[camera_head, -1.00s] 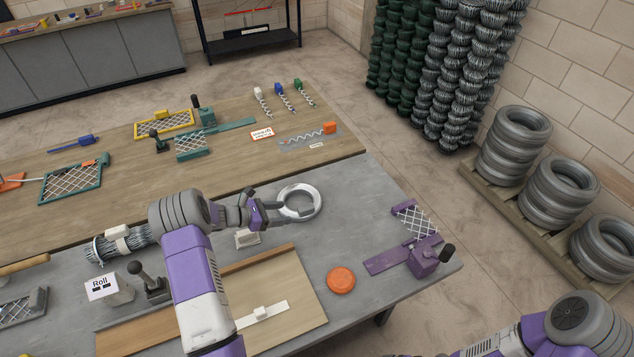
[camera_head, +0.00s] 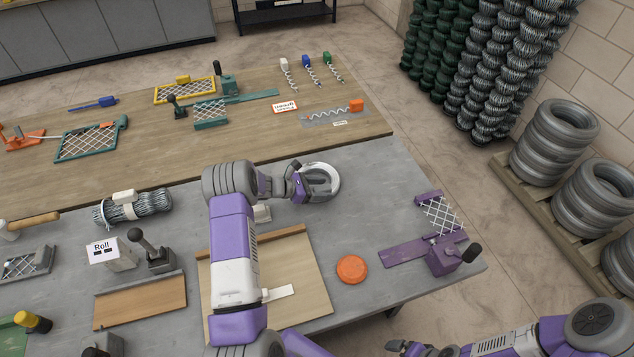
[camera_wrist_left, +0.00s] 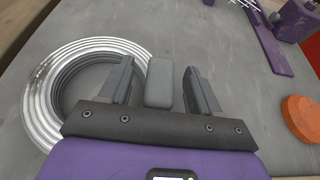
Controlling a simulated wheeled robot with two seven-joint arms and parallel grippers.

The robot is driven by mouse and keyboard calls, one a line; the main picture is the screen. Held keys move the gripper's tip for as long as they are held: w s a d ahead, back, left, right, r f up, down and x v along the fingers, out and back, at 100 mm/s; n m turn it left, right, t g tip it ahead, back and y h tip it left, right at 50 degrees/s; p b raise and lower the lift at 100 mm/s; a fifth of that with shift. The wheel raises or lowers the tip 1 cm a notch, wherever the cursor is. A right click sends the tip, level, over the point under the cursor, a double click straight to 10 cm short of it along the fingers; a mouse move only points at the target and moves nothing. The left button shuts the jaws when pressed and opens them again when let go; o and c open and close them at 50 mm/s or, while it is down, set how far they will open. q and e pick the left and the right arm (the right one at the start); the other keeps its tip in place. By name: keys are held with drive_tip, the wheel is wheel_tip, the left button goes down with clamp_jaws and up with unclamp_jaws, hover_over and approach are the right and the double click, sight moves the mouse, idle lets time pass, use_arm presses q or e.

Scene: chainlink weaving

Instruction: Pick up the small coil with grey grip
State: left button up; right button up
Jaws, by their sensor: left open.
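The small coil (camera_head: 333,185) is a ring of silvery wire lying on the grey table; it fills the left of the left wrist view (camera_wrist_left: 42,92). Its grey grip (camera_wrist_left: 159,82) is a rounded block at the coil's right side. My left gripper (camera_head: 308,187) is over the coil in the head view and hides part of it. In the left wrist view my left gripper (camera_wrist_left: 160,85) is open, with one finger on each side of the grip and a gap on both sides. My right gripper (camera_head: 412,348) shows only as a small dark part at the bottom edge.
An orange disc (camera_head: 352,269) and a purple weaving tool (camera_head: 445,257) lie to the right of the wooden board (camera_head: 305,260). A bundled wire roll (camera_head: 150,204) and a lever tool (camera_head: 155,252) are at left. Bare grey table lies right of the coil.

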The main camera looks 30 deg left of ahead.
use_arm(q)
drive_tip(key=shift+x, duration=0.9)
clamp_jaws()
